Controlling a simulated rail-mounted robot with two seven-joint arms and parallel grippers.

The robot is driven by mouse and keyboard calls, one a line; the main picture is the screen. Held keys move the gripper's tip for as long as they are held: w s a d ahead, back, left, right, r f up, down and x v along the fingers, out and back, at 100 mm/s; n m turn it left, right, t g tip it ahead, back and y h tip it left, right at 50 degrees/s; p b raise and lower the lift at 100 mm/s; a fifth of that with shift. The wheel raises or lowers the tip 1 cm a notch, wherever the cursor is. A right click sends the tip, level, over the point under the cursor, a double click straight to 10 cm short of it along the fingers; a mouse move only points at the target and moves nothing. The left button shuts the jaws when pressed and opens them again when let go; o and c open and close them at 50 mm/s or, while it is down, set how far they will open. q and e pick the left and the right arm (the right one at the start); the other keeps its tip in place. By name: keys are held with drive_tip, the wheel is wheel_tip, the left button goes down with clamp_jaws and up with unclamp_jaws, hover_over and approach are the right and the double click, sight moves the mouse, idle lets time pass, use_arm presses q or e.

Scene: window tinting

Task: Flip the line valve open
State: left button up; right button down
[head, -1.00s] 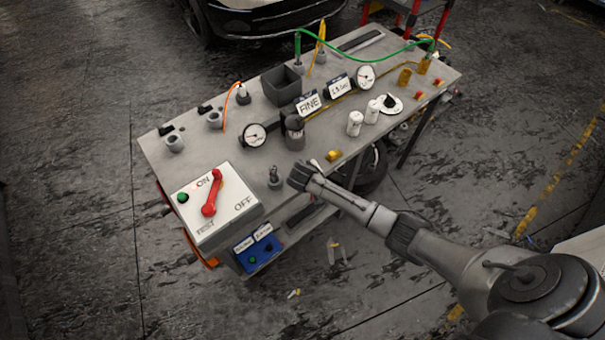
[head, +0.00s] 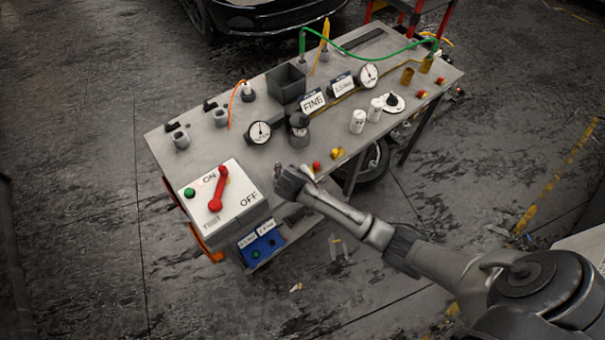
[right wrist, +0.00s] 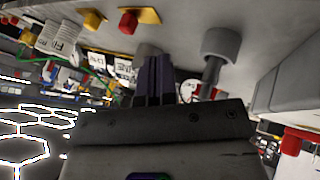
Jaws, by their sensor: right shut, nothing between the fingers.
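My right gripper (head: 284,180) is at the table's front edge, right of the white switch box. Its dark fingers (right wrist: 152,78) are shut with nothing between them in the right wrist view. A grey round-headed post (right wrist: 220,45) stands just right of the fingertips there, apart from them; in the head view it is mostly hidden by the gripper. A red knob on a yellow plate (right wrist: 135,20) lies to the left; it also shows in the head view (head: 316,167). No part is legibly marked as the line valve, so I cannot tell which it is. My left gripper is out of view.
The white switch box (head: 243,211) carries a red lever (head: 219,188) between ON and OFF. A blue button box (head: 262,244) hangs below the table front. Gauges, white cylinders (head: 358,121) and a dark open bin (head: 286,82) stand behind. The floor in front is mostly clear.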

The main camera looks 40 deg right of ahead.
drive_tip(key=shift+v, duration=1.4)
drive_tip(key=shift+n, duration=0.3)
